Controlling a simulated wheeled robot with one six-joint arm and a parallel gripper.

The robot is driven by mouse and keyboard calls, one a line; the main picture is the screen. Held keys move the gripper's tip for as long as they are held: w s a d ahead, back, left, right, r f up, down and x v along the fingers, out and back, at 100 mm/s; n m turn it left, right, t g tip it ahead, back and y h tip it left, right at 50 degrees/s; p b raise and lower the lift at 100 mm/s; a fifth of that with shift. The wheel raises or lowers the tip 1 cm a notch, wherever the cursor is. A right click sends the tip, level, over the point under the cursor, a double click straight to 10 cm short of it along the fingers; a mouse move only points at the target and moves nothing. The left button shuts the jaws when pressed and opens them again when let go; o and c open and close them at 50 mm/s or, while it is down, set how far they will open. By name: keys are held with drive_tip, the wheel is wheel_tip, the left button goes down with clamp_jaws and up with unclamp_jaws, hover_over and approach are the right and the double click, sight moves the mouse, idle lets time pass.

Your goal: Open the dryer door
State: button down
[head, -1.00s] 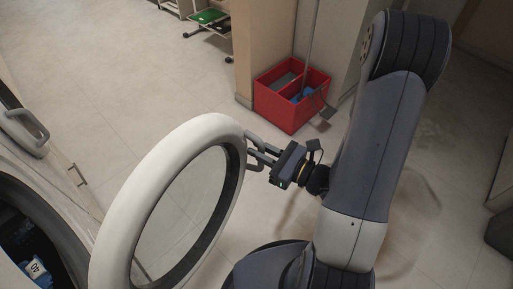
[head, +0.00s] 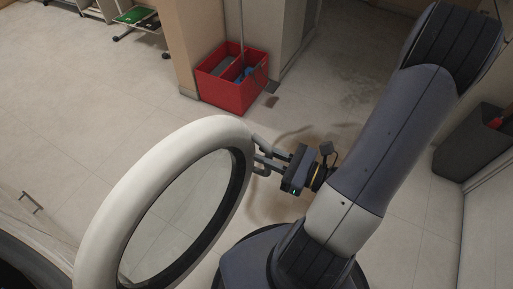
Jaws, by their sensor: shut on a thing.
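The dryer door (head: 107,218) is a white ring with a dark inner rim and a clear round window. It stands open, swung well away from the dryer body, whose dark round opening (head: 22,268) shows only in part at the lower left of the head view. The door's grey handle (head: 262,141) is on its far right edge. My gripper (head: 270,162) is at that edge, its fingers shut on the handle. The exact contact between fingers and handle is small and partly hidden.
A red bucket (head: 238,95) with a pole in it stands by the wall corner. A dark bin (head: 470,145) stands at the right. A shelf cart (head: 135,17) is at the top left. The tiled floor between the door and the bucket is clear.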

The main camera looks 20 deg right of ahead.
drive_tip(key=shift+s+d, duration=0.4)
drive_tip(key=shift+s, duration=0.3)
drive_tip(key=shift+s+d, duration=0.35)
drive_tip(key=shift+s, duration=0.35)
drive_tip(key=c, duration=1.4)
unclamp_jaws()
drive_tip(key=shift+s+d, duration=0.1)
drive_tip(key=shift+p+v, duration=0.8)
drive_tip(key=shift+v, duration=4.5)
